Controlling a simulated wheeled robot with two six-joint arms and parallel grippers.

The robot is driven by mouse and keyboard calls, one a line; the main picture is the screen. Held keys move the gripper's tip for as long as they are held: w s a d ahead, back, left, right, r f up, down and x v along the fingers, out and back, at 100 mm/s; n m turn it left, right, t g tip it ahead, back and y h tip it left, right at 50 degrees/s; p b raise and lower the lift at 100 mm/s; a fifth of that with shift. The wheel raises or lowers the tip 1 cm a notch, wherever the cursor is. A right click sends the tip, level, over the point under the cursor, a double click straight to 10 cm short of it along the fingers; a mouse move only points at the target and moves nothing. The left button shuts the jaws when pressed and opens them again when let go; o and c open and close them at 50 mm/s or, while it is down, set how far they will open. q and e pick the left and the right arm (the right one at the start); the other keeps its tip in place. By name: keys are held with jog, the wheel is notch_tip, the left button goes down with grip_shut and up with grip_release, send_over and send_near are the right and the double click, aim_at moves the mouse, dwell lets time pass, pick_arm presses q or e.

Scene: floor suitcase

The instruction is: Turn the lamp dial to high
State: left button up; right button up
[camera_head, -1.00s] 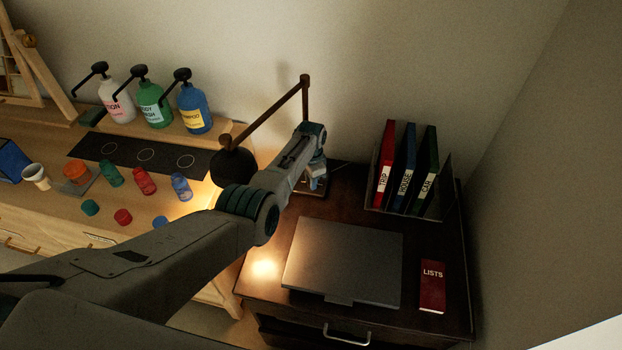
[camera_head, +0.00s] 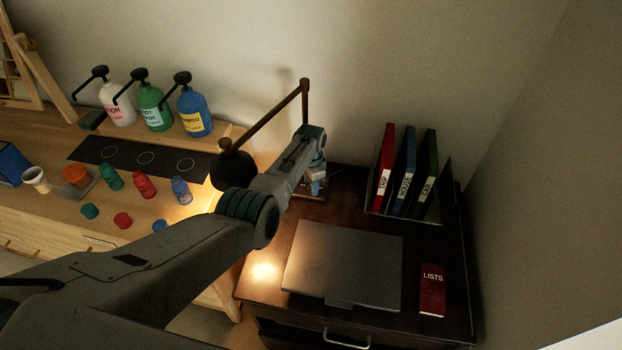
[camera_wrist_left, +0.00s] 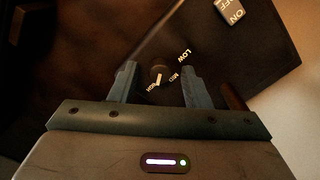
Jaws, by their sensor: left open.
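The desk lamp stands at the back of the dark cabinet, with a brown jointed arm (camera_head: 305,100) and a round black head (camera_head: 232,169) that is lit. In the left wrist view its dark base (camera_wrist_left: 215,60) carries a small dial (camera_wrist_left: 158,72) with LOW, MED and a partly covered HIGH label. A pale mark on the dial points roughly toward the HIGH label. My left gripper (camera_wrist_left: 159,68) is open, with one finger on each side of the dial; contact cannot be told. In the head view my left gripper (camera_head: 316,178) is over the lamp base, hiding most of it.
An ON/OFF switch (camera_wrist_left: 230,10) sits on the lamp base. A closed grey laptop (camera_head: 345,262), a red LISTS book (camera_head: 432,289) and a binder rack (camera_head: 447,190) are on the cabinet. Pump bottles (camera_head: 154,108) and small coloured jars stand on the wooden table at left.

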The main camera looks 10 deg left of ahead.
pick_arm(q)
notch_tip(320, 180, up, 11)
dwell(0.5)
jog(key=shift+f, duration=0.1)
dwell(0.3)
